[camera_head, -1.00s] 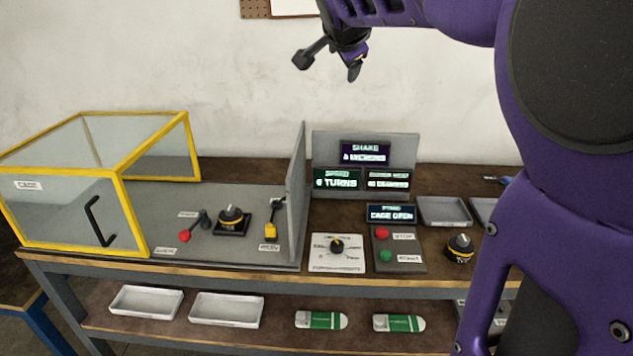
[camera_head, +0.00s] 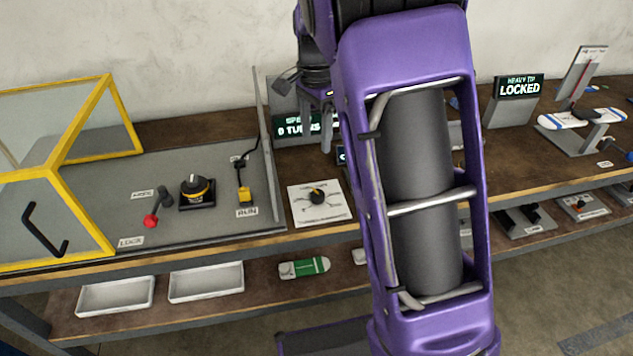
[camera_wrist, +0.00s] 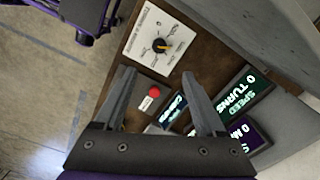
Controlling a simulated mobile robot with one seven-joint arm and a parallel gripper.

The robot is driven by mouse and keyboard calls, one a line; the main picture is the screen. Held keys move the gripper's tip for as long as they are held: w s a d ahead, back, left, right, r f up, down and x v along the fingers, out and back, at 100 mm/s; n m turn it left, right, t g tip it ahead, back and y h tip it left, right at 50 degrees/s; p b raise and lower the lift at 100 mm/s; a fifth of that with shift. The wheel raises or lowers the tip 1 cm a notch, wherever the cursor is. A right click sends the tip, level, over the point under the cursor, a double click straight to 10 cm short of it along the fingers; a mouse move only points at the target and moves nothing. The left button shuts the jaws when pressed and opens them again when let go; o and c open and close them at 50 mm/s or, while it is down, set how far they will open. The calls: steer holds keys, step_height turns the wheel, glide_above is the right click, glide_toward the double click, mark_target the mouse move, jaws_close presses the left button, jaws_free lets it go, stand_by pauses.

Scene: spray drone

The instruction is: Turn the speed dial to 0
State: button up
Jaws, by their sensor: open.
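The speed dial (camera_head: 317,196) is a black knob with an orange mark on a white panel (camera_head: 303,214), on the bench right of the grey divider. The dial also shows in the wrist view (camera_wrist: 161,46), beyond my fingertips; its scale is too small to read. A speed display (camera_head: 292,128) behind it appears to read 0 TURNS, partly hidden by my gripper (camera_head: 317,135). In the wrist view my gripper (camera_wrist: 158,76) is open and empty, with its fingers apart. It is above the bench behind the dial and does not touch it.
A red stop button (camera_wrist: 153,92) lies between my fingers' view lines. The grey divider (camera_head: 263,150) stands left of the dial panel. Left of it are a red-tipped lever (camera_head: 151,220), a black knob (camera_head: 196,188) and a yellow cage (camera_head: 123,200).

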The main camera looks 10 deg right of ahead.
mark_target(316, 194)
step_height(316, 194, down, 17)
steer(key=shift+f+b, duration=0.2)
steer(key=shift+b, duration=0.3)
jaws_close()
